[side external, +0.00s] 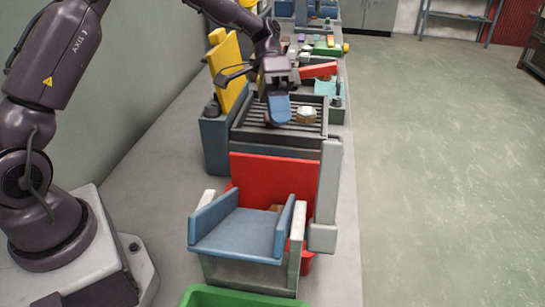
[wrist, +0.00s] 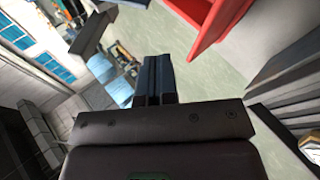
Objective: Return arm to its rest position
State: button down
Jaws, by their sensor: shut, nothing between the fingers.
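My gripper (side external: 279,107) hangs over the dark slatted tray (side external: 243,116) in the side external view, its blue fingers pointing down. In the wrist view the blue fingers (wrist: 154,75) lie side by side, shut, with nothing between them. A small pale, gold-toned piece (side external: 306,115) lies on the slats just right of the fingers, apart from them. My arm reaches in from the upper left, above the bench.
A yellow upright panel (side external: 227,72) stands close left of my gripper. A red panel (side external: 272,180) and a blue chute (side external: 240,232) are in front of the tray. A green bin (side external: 240,297) is nearest. Coloured parts crowd the bench behind. The floor at right is clear.

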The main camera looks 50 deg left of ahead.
jog(key=s+n+y, duration=0.1)
jog(key=s+a+n+y, duration=0.1)
jog(key=s, duration=0.1)
jog(key=shift+s+t, duration=0.25)
jog(key=shift+t, duration=0.05)
jog(key=s+r+n+t+y, duration=0.1)
jog(key=s+r+t+y, duration=0.2)
jog(key=s, duration=0.6)
jog(key=s+a+r+n+t+y, duration=0.1)
jog(key=s+r+t+y, duration=0.2)
jog(key=s+r+t, duration=0.2)
jog(key=shift+s+r+t+y, duration=0.4)
jog(key=shift+s+r, duration=1.4)
jog(key=shift+s, duration=0.5)
